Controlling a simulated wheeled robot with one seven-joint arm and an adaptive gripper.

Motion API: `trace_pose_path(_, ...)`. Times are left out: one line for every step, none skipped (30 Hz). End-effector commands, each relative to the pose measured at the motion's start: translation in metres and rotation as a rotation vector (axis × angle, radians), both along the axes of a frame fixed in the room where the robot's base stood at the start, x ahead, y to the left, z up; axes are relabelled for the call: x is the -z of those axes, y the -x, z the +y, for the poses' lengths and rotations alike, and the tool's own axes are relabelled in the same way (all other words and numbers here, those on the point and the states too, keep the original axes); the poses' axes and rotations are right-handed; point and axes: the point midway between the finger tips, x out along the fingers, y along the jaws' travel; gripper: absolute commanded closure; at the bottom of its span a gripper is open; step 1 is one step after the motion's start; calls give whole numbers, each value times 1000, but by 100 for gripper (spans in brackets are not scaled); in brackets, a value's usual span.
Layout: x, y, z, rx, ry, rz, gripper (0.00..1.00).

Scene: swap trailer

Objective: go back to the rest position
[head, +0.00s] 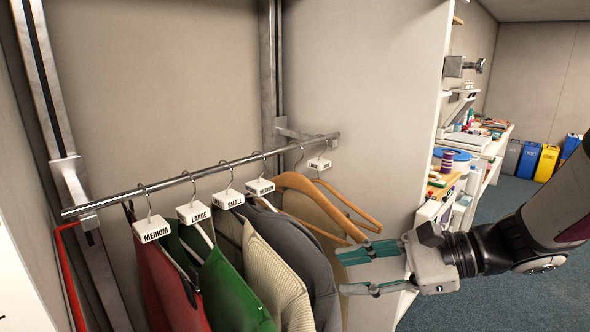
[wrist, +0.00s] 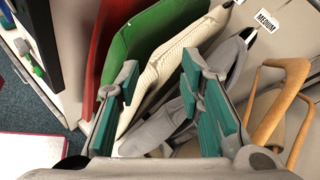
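My gripper (head: 362,268) is at the right of the rail in the head view, in front of the hanging clothes. In the wrist view my gripper (wrist: 163,103) has its teal-padded fingers spread apart, with no garment visibly pinched between them. A grey garment (head: 300,258) hangs just left of the fingers and shows behind them in the wrist view (wrist: 225,68). Two wooden hangers (head: 325,192) hang at the rail's right end, close to the fingers; whether they touch cannot be told.
A metal rail (head: 205,172) carries red (head: 172,280), green (head: 225,285) and cream (head: 272,275) garments with size tags. A side panel (head: 365,110) stands right of the rail. Cluttered shelves (head: 450,178) and several coloured bins (head: 546,163) lie beyond. Blue-grey floor (head: 510,198) is open at right.

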Motion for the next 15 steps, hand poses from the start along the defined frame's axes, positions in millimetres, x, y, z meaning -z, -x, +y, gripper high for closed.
trace_pose_path(-3,18,8,-79,85,-49,66)
trace_pose_path(-2,29,11,-127,137,-74,66)
trace_pose_path(-1,43,13,-187,207,-108,66)
trace_pose_path(0,53,14,-234,261,-137,66)
trace_pose_path(1,63,13,-277,314,-165,66)
trace_pose_path(2,75,12,-336,386,-205,66)
trace_pose_path(4,83,9,-378,443,-235,66)
trace_pose_path(4,90,7,-420,497,-268,66)
trace_pose_path(5,100,2,-474,570,-312,66)
trace_pose_path(6,106,-3,-514,627,-345,66)
trace_pose_path(6,111,-7,-551,683,-378,66)
trace_pose_path(6,118,-14,-602,758,-427,66)
trace_pose_path(5,122,-20,-638,815,-462,66)
trace_pose_path(4,126,-26,-673,873,-498,66)
trace_pose_path(2,130,-34,-717,949,-547,66)
